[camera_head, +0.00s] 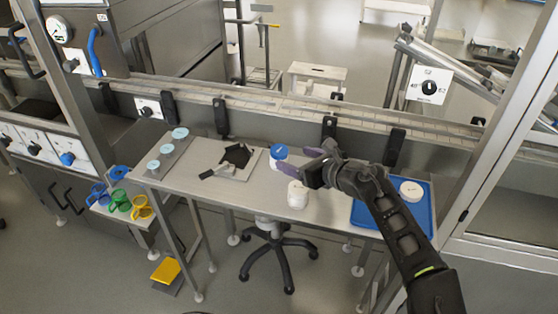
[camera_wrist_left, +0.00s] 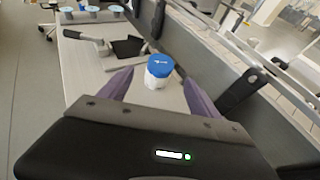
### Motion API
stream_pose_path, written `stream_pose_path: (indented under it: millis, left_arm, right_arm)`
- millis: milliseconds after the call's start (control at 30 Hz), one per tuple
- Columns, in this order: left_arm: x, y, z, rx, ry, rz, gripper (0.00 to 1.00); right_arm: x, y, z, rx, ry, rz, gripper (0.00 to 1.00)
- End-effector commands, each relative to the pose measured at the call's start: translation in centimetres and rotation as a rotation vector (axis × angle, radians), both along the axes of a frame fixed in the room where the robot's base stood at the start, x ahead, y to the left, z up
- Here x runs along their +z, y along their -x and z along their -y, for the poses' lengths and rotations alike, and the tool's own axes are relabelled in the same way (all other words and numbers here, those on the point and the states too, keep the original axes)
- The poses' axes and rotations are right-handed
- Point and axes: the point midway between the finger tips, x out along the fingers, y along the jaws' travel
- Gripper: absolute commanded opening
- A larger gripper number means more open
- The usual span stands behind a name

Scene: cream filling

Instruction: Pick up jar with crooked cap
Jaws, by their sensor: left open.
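A white jar with a blue cap (camera_head: 279,152) stands on the metal table, left of my left gripper (camera_head: 307,163). In the left wrist view the blue-capped jar (camera_wrist_left: 158,72) stands upright ahead, between the lines of the two open purple fingers. The gripper is open and appears empty, not visibly touching the jar. A white jar with a white cap (camera_head: 297,195) stands just below the gripper in the head view. Another white-capped jar (camera_head: 411,190) is on the blue tray at the right. I cannot tell clearly which cap sits crooked. My right gripper is not in view.
The blue tray (camera_head: 427,222) lies at the table's right. A black scoop-like tool (camera_head: 217,171) and a dark item (camera_head: 238,154) lie left of the jars. Several pale-lidded cups (camera_head: 180,133) stand at the left end. A conveyor rail (camera_head: 280,104) runs behind the table.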

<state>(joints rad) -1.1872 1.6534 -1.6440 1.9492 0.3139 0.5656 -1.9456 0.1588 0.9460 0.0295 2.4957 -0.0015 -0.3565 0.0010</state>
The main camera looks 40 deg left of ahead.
Motion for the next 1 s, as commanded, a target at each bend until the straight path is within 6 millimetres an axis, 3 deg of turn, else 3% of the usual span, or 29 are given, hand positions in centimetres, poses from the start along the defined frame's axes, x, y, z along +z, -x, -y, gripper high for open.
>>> stream_pose_path:
  millis: [400, 833, 1000]
  left_arm:
    - [-2.3, -1.5, -5.5, 0.003, 0.0, -0.001, 0.72]
    - [-2.6, -1.8, -6.1, 0.0, 0.0, 0.0, 0.72]
    - [-3.3, -2.2, -7.8, 0.004, 0.0, -0.001, 0.72]
  right_arm:
    - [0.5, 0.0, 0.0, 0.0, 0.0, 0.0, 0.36]
    - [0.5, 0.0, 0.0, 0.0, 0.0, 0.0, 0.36]
    - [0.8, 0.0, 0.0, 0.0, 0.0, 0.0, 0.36]
